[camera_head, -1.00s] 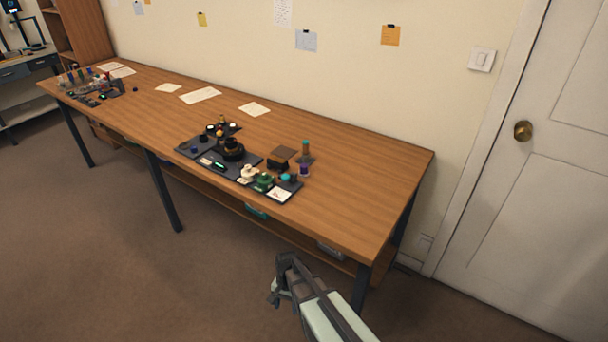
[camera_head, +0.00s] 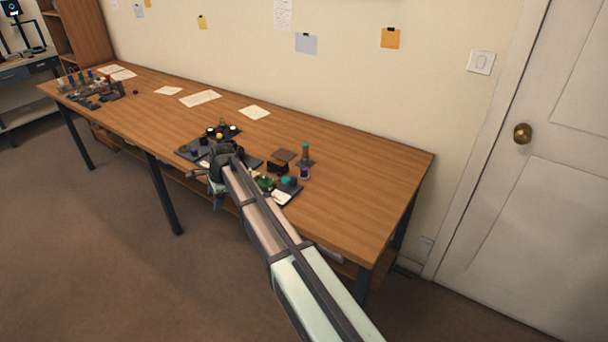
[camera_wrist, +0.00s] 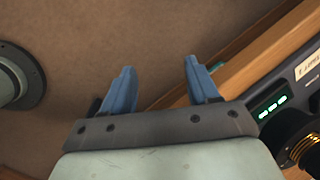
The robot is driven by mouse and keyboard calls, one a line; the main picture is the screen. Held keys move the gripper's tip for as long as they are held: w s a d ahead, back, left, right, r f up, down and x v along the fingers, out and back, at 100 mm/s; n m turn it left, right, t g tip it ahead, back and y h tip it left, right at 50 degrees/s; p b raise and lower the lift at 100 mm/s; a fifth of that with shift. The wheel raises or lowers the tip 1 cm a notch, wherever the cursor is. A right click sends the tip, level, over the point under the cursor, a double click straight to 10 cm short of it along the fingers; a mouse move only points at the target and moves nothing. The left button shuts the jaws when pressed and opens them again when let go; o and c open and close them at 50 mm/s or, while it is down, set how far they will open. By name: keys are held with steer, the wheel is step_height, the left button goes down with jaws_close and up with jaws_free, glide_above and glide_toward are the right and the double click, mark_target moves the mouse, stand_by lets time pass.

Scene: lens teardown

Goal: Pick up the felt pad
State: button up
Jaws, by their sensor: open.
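I cannot pick out the felt pad for sure in either view. Brown floor and the table's front edge show beyond the fingers. In the head view my arm reaches over the front edge, and its end covers part of the dark trays.
Dark trays (camera_head: 188,149) with small parts stand on the wooden table (camera_head: 360,185). A device with green lights (camera_wrist: 271,107) and a gold-ringed lens part (camera_wrist: 303,148) are right of my fingers. Small bottles (camera_head: 305,150) stand at right. The table's right end is clear.

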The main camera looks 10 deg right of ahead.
mark_target(304, 168)
steer(key=w+d+r+m, duration=0.1)
steer(key=r, duration=0.1)
steer(key=w+d+r+m, duration=0.1)
steer(key=w+d+r, duration=0.1)
steer(key=r, duration=0.1)
steer(key=w+d+r+m, duration=0.1)
steer(key=d+r, duration=0.1)
steer(key=shift+w+r+h, duration=0.2)
steer(key=shift+w+h, duration=0.05)
steer(key=shift+h, duration=0.05)
steer(key=d+r, duration=0.1)
steer(key=w+d+r+m, duration=0.1)
steer(key=d, duration=0.1)
steer(key=d+r+m, duration=0.1)
steer(key=d, duration=0.1)
steer(key=shift+w+d+h, duration=0.2)
steer(key=shift+d+h, duration=0.05)
steer(key=shift+h, duration=0.05)
steer(key=d+r+m+g+h, duration=0.1)
steer(key=d+r+m, duration=0.3)
steer(key=d, duration=0.7)
steer(key=d+r+m+g+h, duration=0.1)
steer(key=d+r+m, duration=0.25)
steer(key=d, duration=0.65)
steer(key=f, duration=1.4)
steer(key=shift+s+d+f, duration=0.1)
steer(key=shift+s+d, duration=0.2)
jaws_close()
step_height(304, 168, up, 10)
steer(key=shift+r, duration=0.1)
